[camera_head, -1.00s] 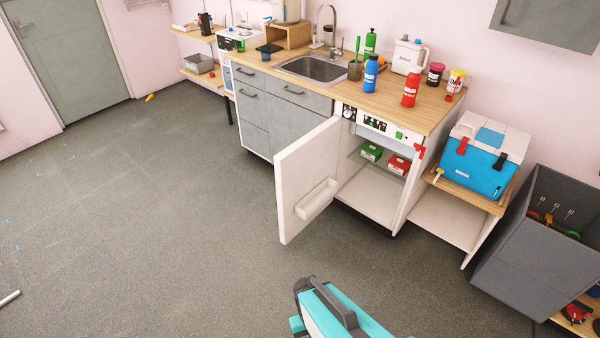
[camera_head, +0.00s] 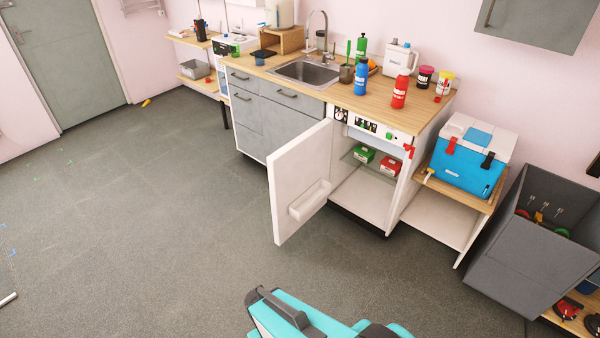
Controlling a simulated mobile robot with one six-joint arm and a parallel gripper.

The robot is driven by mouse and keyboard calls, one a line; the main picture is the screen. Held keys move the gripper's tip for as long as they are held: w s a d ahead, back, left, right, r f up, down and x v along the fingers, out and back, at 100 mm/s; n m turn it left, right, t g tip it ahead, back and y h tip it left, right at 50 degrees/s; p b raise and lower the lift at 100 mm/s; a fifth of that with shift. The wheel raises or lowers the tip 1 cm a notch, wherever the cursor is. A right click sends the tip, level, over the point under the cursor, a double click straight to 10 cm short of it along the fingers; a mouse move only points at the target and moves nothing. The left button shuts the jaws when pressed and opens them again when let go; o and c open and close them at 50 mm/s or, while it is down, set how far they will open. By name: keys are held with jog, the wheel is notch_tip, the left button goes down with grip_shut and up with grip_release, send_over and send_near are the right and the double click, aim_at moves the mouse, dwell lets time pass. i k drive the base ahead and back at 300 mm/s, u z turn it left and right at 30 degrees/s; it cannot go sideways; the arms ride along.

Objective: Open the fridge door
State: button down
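The white fridge door (camera_head: 299,185) stands wide open, swung out to the left of the small fridge (camera_head: 364,192) under the wooden counter. A door bin sits low on its inner face. My gripper's fingers cannot be made out.
Bottles stand on the counter (camera_head: 425,103) above the fridge. A blue and white cooler (camera_head: 468,157) sits on a low wooden shelf to the right. A grey bin (camera_head: 530,245) stands at the far right.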

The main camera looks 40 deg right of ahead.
aim_at(298, 171)
jog(key=u, duration=0.05)
jog(key=i, duration=1)
